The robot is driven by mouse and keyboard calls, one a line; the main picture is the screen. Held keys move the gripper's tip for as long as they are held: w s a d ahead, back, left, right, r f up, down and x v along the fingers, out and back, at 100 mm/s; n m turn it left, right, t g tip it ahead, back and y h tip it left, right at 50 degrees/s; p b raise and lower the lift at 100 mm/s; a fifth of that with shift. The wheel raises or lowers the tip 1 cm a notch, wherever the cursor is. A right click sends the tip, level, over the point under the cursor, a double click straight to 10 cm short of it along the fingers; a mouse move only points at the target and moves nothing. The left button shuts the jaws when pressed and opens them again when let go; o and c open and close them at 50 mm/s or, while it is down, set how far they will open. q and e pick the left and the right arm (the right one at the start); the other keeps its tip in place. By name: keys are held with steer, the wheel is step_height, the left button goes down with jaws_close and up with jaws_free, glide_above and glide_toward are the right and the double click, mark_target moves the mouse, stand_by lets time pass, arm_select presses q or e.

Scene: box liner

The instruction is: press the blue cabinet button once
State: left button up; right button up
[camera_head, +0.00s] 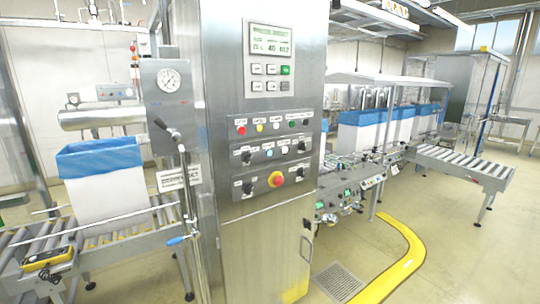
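The steel cabinet (222,190) stands upright in the middle of the head view, its control panel facing me. The small blue button (269,152) appears to sit in the middle row of controls, between a black knob (246,158) on its left and a pale button (285,149) on its right. It is too small to tell whether it is pressed in. Neither of my grippers is in view, and nothing covers the panel.
A red button (241,130) is in the row above, and a red-and-yellow emergency stop (275,179) is below. A roller conveyor (40,240) carries a blue-lined box (103,185). A yellow floor rail (408,255) curves at right.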

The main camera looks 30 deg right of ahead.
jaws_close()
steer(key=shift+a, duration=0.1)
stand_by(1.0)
